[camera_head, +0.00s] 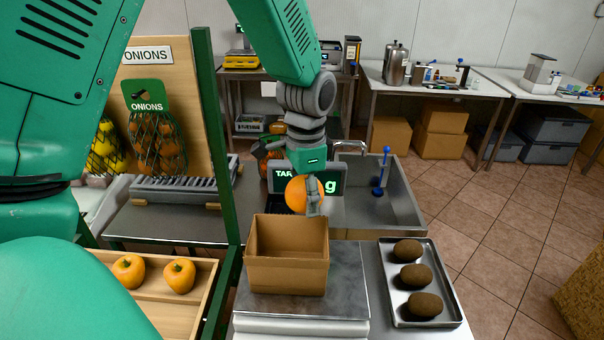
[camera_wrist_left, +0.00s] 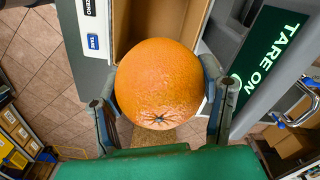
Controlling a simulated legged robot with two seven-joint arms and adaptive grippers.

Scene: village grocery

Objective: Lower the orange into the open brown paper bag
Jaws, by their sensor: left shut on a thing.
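The orange (camera_head: 302,193) is held by my left gripper (camera_head: 312,196), above and behind the open brown paper bag (camera_head: 287,275). In the left wrist view the orange (camera_wrist_left: 160,84) sits between the two fingers of my left gripper (camera_wrist_left: 160,100), which touch its sides. The bag (camera_wrist_left: 127,22) shows there beyond the orange, its opening partly hidden by it. The bag stands upright on the scale plate (camera_head: 348,275) and looks empty in the part I can see. My right gripper is in neither view.
A metal tray (camera_head: 387,281) with three brown kiwi-like fruits lies right of the scale. A sink (camera_head: 402,207) is behind it. The scale display (camera_head: 332,182) is behind the bag.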

